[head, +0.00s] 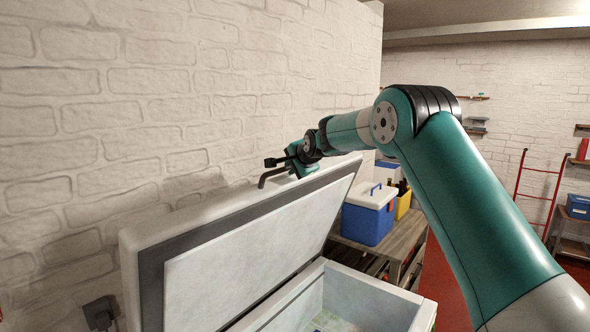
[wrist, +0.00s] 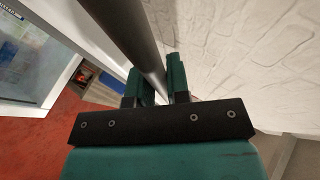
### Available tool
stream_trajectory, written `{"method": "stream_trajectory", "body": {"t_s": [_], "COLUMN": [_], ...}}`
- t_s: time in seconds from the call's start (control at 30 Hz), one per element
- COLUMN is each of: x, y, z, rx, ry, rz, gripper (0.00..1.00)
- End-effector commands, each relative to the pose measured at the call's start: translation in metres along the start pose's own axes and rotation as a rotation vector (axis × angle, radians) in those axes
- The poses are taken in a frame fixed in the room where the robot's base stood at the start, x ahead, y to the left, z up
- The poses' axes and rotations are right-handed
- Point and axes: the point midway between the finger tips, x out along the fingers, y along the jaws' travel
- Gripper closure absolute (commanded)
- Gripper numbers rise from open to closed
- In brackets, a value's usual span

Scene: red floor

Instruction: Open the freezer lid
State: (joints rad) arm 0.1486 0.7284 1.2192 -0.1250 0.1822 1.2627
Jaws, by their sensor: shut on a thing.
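The white freezer lid (head: 245,250) is raised and tilted back toward the brick wall, with its grey-edged underside showing in the head view. The open freezer body (head: 380,292) is below it, and part of its inside shows. A dark bar handle (head: 272,177) is at the lid's top edge. My gripper (head: 292,163) is at that edge, beside the handle. In the wrist view the handle bar (wrist: 135,45) runs between the two green fingers of my gripper (wrist: 157,85), which are shut on it.
The white brick wall (head: 180,90) stands close behind the lid. A blue and white cooler (head: 368,222) stands on a wooden bench right of the freezer. A red ladder (head: 538,195) leans at the far right. Red floor (head: 448,285) shows between.

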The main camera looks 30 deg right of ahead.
Motion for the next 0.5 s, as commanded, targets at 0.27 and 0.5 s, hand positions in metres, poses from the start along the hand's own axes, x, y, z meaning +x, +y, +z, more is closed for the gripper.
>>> {"method": "stream_trajectory", "body": {"t_s": [0.27,0.5], "x": [0.000,0.001], "y": [-0.006,-0.007], "z": [0.001,0.005], "rx": [0.000,-0.003], "ry": [0.014,0.007], "rz": [-0.008,-0.008], "gripper": [1.00,0.58]}}
